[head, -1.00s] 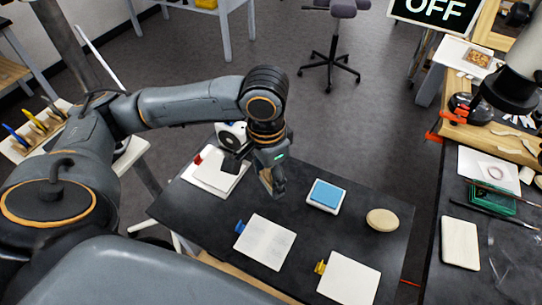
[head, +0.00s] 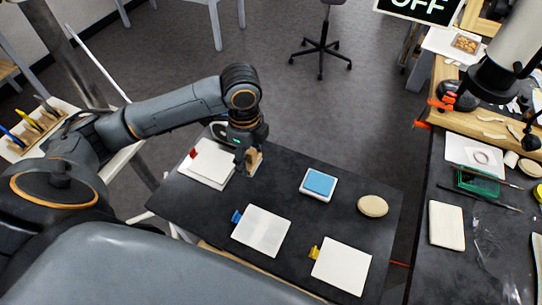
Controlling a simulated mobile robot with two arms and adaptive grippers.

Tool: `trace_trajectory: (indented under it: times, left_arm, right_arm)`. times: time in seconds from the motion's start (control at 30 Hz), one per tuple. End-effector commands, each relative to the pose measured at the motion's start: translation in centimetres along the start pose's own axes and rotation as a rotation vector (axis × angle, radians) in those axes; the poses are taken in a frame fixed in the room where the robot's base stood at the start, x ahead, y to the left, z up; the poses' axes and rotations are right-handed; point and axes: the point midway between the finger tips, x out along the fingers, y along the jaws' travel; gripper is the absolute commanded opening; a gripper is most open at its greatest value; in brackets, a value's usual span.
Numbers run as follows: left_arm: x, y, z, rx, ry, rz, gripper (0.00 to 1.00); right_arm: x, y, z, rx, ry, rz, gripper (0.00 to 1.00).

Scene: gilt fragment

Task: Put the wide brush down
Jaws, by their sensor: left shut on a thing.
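My left gripper (head: 246,166) points down over the far left part of the dark table (head: 328,222). It is shut on a tan, wooden-looking piece, the wide brush (head: 255,161), which is partly hidden by the fingers. I cannot tell whether the brush touches the table top. The gripper is just right of a stack of white sheets with a red clip (head: 207,170). My right gripper is not in view.
On the table are a blue-topped white block (head: 319,183), an oval tan pad (head: 373,206), a white pad with a blue clip (head: 262,231) and one with a yellow clip (head: 341,267). Bare table lies between gripper and blue block. A cluttered bench (head: 455,274) stands right.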

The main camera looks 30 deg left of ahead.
Motion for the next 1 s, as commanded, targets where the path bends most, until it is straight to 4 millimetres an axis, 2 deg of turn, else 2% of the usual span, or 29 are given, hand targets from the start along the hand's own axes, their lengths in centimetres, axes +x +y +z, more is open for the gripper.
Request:
trace_trajectory:
  times: [0.1,0.2,0.4,0.7,0.83,1.0]
  left_arm:
    - [0.9,-2.9,-0.6,-0.003,0.003,0.001,0.33]
    - [2.4,-4.9,-0.9,-0.003,0.003,0.004,0.33]
    - [5.9,-7.6,-1.2,-0.002,0.001,0.002,0.33]
    - [8.2,-9.2,-1.5,-0.001,0.001,0.002,0.33]
    - [10.1,-9.1,-1.4,-0.002,0.0,0.003,0.33]
    - [10.9,-9.1,-1.4,-0.001,0.0,0.0,0.33]
  right_arm:
    - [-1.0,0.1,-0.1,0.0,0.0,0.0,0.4]
    - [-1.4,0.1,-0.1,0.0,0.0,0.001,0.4]
    - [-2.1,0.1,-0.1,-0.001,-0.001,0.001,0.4]
    - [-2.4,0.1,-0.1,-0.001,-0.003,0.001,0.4]
    - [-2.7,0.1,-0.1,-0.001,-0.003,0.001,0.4]
    - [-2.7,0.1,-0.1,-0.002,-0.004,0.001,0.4]
